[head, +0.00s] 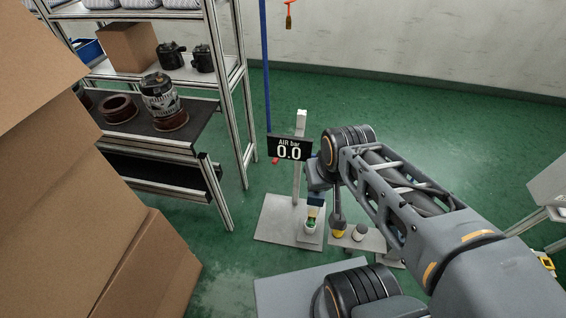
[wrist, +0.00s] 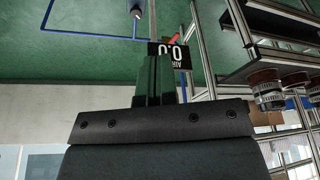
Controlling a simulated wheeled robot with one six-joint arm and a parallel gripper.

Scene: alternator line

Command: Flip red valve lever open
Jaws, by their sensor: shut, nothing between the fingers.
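The red valve lever (head: 275,160) shows as a small red piece just under the left end of the black AIR bar sign (head: 290,149), which reads 0.0. Most of the lever and its valve body are hidden behind the sign. In the wrist view, which is upside down, the lever (wrist: 173,41) pokes out past the edge of the sign (wrist: 180,54). My gripper (wrist: 153,60) is shut and empty, its fingertips overlapping the sign's edge in that picture. I cannot tell whether they touch anything.
A metal shelf rack (head: 228,120) with alternator parts stands left of the sign. Stacked cardboard boxes (head: 120,235) fill the near left. A blue pipe (head: 265,65) stands behind the sign. A grey base plate (head: 275,222) lies below.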

